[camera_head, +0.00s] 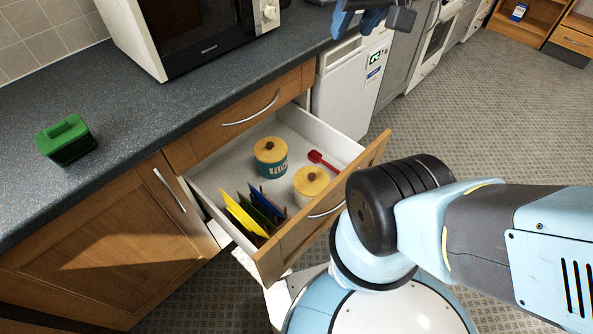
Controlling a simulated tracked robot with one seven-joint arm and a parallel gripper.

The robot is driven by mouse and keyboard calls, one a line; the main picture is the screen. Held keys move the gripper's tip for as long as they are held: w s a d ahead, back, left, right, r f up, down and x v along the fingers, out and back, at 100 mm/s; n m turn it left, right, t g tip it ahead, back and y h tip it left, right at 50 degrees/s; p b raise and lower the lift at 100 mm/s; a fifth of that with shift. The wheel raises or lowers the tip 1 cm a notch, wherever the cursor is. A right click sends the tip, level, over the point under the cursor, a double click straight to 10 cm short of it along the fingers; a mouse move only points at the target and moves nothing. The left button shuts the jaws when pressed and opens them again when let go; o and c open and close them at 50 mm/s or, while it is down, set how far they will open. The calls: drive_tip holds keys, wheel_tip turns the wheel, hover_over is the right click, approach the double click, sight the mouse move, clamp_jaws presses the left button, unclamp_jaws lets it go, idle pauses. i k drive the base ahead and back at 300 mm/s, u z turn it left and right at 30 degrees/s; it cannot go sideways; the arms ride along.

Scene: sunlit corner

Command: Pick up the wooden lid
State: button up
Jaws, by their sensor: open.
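Two round containers stand inside the open drawer, and each is topped by a pale wooden lid with a dark brown knob. One wooden lid (270,150) sits on a teal container (272,170) with light lettering. What seems to be my gripper (373,18), dark grey and blue, shows at the top edge, partly cut off. It is open and well apart from both lids. I cannot see anything held in it.
The open drawer (213,184) also holds a red utensil (323,160) and upright yellow, green and blue boards. A green-lidded box (65,139) and a microwave (190,30) are on the dark worktop (120,115). A white appliance (345,90) stands behind the drawer. Floor is clear at right.

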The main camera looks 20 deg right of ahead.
sight(309, 180)
drive_tip(key=u, duration=0.4)
drive_tip(key=k, duration=1.55)
drive_tip(key=z, duration=0.6)
drive_tip(key=i, duration=1.05)
drive_tip(key=u, duration=0.05)
